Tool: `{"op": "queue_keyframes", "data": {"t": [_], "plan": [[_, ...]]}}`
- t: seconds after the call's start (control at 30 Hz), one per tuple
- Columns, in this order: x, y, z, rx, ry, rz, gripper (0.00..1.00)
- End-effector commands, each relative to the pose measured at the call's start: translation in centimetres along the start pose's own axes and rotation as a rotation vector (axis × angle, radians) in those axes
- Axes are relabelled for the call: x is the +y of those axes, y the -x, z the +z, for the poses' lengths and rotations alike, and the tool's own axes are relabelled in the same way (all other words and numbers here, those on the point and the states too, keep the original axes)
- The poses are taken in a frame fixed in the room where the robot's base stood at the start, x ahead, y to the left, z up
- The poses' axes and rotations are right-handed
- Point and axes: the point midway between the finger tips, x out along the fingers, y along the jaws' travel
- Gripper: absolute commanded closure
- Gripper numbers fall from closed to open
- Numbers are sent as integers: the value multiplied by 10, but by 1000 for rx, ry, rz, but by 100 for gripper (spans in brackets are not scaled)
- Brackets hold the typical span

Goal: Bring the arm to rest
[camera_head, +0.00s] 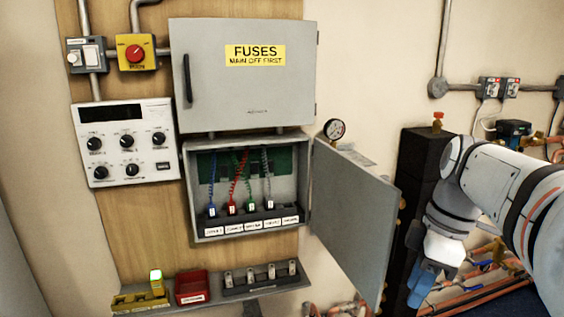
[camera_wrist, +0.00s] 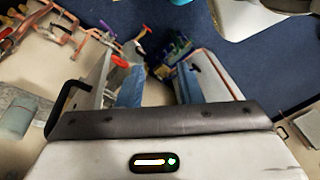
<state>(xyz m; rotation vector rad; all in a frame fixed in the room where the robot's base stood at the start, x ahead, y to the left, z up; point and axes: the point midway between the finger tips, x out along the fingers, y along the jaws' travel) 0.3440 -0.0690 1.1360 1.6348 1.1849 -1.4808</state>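My arm reaches in from the right edge of the head view. My gripper (camera_head: 423,284) points down, with blue fingers, beside the open grey door (camera_head: 352,215) of the lower wall cabinet and in front of a dark upright block (camera_head: 416,165). In the wrist view, the two blue fingers of my gripper (camera_wrist: 158,88) stand apart with nothing between them. Part of the arm's lower end overlaps the block and pipes behind it.
The upper fuse cabinet (camera_head: 242,75) is shut. The lower cabinet (camera_head: 248,188) is open, with several coloured leads inside. A shelf (camera_head: 216,301) below bears a red bin (camera_head: 192,288). Copper pipes (camera_head: 478,290) run at the lower right, near my gripper.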

Motion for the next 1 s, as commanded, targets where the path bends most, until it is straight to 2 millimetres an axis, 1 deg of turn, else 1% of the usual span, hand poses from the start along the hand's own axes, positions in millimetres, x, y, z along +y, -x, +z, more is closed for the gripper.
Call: {"op": "queue_keyframes", "data": {"t": [0.03,0.1,0.27,0.4,0.53,0.7,0.8,1.0], "plan": [[-5,-10,-5,-15,-78,18,68],[-10,-25,-9,-32,-208,55,68],[-22,-57,-17,-39,-499,147,68],[-34,-85,-22,-9,-740,229,68],[-43,-105,-24,38,-922,285,68],[-50,-121,-26,90,-1067,323,68],[-51,-124,-24,105,-1102,330,68],[-51,-124,-24,108,-1111,331,68]]}}
